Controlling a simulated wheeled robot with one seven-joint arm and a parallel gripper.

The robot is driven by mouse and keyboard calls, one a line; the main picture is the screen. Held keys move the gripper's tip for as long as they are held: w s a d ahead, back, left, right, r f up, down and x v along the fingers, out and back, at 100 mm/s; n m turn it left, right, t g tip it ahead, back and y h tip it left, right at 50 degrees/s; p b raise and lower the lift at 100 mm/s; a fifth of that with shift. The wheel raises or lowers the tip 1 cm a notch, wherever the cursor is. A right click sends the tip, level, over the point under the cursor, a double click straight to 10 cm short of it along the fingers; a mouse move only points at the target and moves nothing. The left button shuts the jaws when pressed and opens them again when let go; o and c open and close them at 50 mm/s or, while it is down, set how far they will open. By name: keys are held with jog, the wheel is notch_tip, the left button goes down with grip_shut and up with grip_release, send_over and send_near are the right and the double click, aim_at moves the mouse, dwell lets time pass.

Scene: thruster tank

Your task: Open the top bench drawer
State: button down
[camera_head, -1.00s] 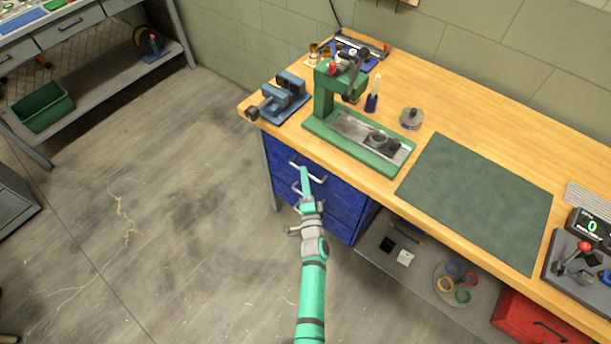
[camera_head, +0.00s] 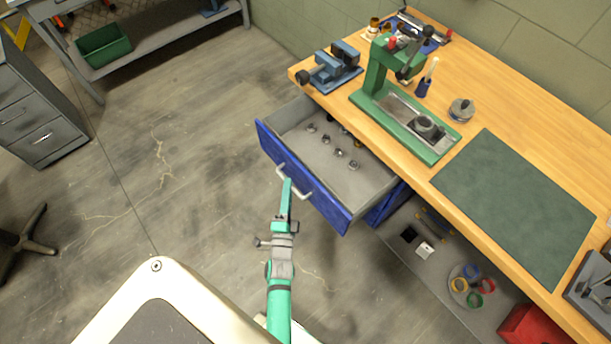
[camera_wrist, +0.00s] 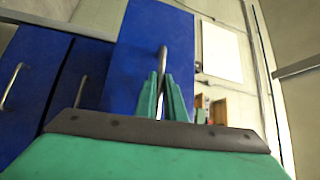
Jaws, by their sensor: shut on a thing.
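The top bench drawer (camera_head: 300,185) is blue and stands pulled well out from under the wooden bench in the head view. Its grey inside shows several small metal parts. Its light metal handle (camera_head: 306,193) is on the front face. My gripper (camera_head: 287,182) is shut on this handle. In the wrist view the green fingers (camera_wrist: 167,98) close around the handle bar (camera_wrist: 162,62) against the blue drawer front (camera_wrist: 140,50). The lower drawers are mostly hidden below the open one in the head view; a blue front with a handle shows at left in the wrist view.
The bench top (camera_head: 480,100) holds a green press (camera_head: 380,95), a blue vise (camera_head: 332,68) and a dark mat (camera_head: 515,205). A shelf below carries a dish of coloured rings (camera_head: 470,283) and a red box (camera_head: 530,325). The floor left of the drawer is clear.

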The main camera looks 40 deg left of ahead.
jog(key=shift+s+a, duration=0.2)
jog(key=shift+s, duration=0.6)
jog(key=shift+s+a, duration=0.2)
jog(key=shift+s, duration=0.55)
jog(key=shift+s+a, duration=0.2)
jog(key=shift+s, duration=0.6)
jog(key=c, duration=1.8)
grip_release()
jog(key=shift+c, duration=0.2)
jog(key=shift+s, duration=0.1)
jog(key=v, duration=1)
jog(key=shift+s+d, duration=0.25)
